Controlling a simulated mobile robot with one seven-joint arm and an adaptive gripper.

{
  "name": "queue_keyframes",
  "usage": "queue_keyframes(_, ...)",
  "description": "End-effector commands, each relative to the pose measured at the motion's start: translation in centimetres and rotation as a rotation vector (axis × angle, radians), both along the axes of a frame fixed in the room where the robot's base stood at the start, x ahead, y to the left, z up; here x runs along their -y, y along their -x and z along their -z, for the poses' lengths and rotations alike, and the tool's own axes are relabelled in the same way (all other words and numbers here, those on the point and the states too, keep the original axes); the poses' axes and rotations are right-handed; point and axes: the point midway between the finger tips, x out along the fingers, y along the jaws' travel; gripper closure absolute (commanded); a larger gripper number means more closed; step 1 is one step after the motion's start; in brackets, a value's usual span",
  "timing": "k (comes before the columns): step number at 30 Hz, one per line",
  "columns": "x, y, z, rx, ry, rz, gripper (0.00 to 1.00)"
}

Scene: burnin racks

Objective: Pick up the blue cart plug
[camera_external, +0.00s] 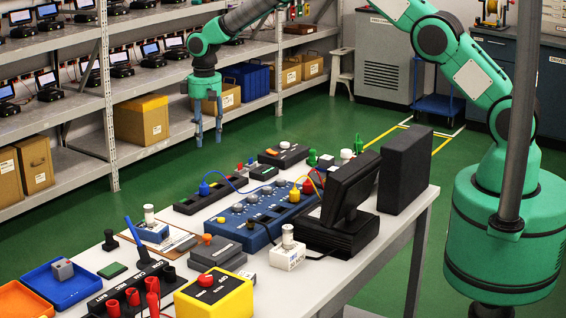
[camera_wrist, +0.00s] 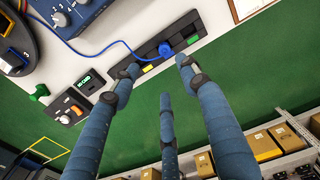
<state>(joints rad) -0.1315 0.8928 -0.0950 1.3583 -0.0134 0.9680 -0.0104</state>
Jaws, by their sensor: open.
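The blue cart plug (camera_external: 204,188) stands in a long black socket strip near the table's far left edge. In the wrist view the blue plug (camera_wrist: 165,51) shows just beyond the fingertips, with a blue cable running left from it. My gripper (camera_external: 208,138) points down, above and apart from the plug. In the wrist view my gripper (camera_wrist: 158,72) has its fingers spread, with nothing between them. The plug's lower end is hidden in the strip.
A blue panel with knobs (camera_external: 240,233) lies beside the strip, and a monitor (camera_external: 352,185) stands to its right. A yellow plug (camera_external: 294,194) and a red one (camera_external: 308,186) are nearby. Shelves (camera_external: 105,75) stand behind, across green floor.

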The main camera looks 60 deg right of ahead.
Motion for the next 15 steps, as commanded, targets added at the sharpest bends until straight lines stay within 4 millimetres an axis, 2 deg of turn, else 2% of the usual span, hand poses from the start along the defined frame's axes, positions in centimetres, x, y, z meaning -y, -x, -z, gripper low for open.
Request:
queue_keyframes(2,-0.3,-0.5,1.4,-0.009,0.001,-0.003,0.55)
queue_keyframes(6,-0.5,-0.9,2.8,-0.015,0.002,-0.005,0.55)
queue_keyframes(15,-0.6,-1.0,3.1,-0.017,0.003,-0.006,0.55)
